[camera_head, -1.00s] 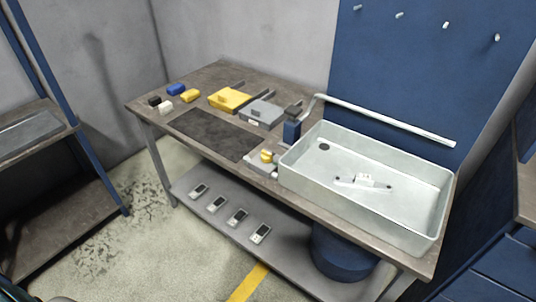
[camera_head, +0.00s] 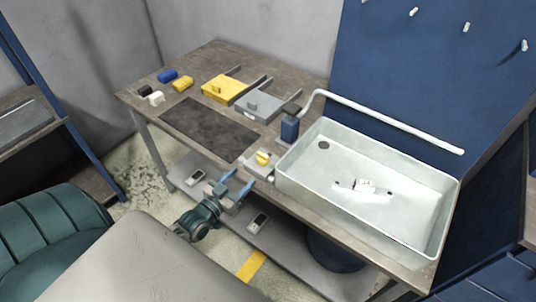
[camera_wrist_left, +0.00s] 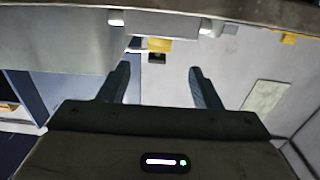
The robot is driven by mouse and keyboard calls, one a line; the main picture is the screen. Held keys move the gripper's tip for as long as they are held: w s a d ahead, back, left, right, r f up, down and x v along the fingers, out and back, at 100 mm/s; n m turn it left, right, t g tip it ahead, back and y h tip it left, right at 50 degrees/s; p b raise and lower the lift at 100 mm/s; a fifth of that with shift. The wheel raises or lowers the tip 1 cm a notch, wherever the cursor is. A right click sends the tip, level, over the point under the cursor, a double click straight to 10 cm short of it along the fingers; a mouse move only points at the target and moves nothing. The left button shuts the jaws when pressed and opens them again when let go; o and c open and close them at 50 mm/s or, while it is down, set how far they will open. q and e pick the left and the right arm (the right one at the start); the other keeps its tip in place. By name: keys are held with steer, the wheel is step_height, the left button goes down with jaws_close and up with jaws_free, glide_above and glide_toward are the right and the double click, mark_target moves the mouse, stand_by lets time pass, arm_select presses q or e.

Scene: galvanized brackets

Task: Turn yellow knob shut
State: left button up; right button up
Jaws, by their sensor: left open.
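The yellow knob (camera_head: 262,158) sits on a pale grey block (camera_head: 258,171) at the table's front edge, just left of the sink basin. In the left wrist view the yellow knob (camera_wrist_left: 158,46) shows beyond my fingers, near the upper middle, on the pale block (camera_wrist_left: 155,22). My left gripper (camera_head: 237,184) is open and empty, in front of the table edge, to the left of and nearer than the knob, apart from it. Its two fingers (camera_wrist_left: 157,86) show spread in the wrist view. My right gripper is not in view.
The metal sink basin (camera_head: 285,178) stands right of the knob. A yellow box (camera_head: 222,87), a grey box (camera_head: 258,104) and a dark mat (camera_head: 212,128) lie farther left. Meters rest on the lower shelf (camera_head: 222,207).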

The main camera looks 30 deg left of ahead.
mark_target(260, 160)
arm_select(q)
steer(key=w+b, duration=0.1)
steer(key=w, duration=0.1)
steer(key=w+b, duration=0.1)
steer(key=w, duration=0.2)
steer(key=w+b, duration=0.1)
steer(key=w, duration=0.1)
steer(key=shift+w+d+f, duration=0.25)
steer(key=shift+w+d, duration=0.05)
steer(key=shift+d, duration=0.05)
steer(key=shift+w+f+b, duration=0.1)
steer(key=shift+w+b, duration=0.55)
steer(key=shift+b, duration=0.4)
steer(key=shift+w+b, duration=0.35)
steer(key=shift+b, duration=0.35)
steer(key=shift+w+r+b, duration=0.25)
steer(key=shift+w+b, duration=0.05)
steer(key=shift+b, duration=0.05)
steer(key=shift+d+r, duration=0.1)
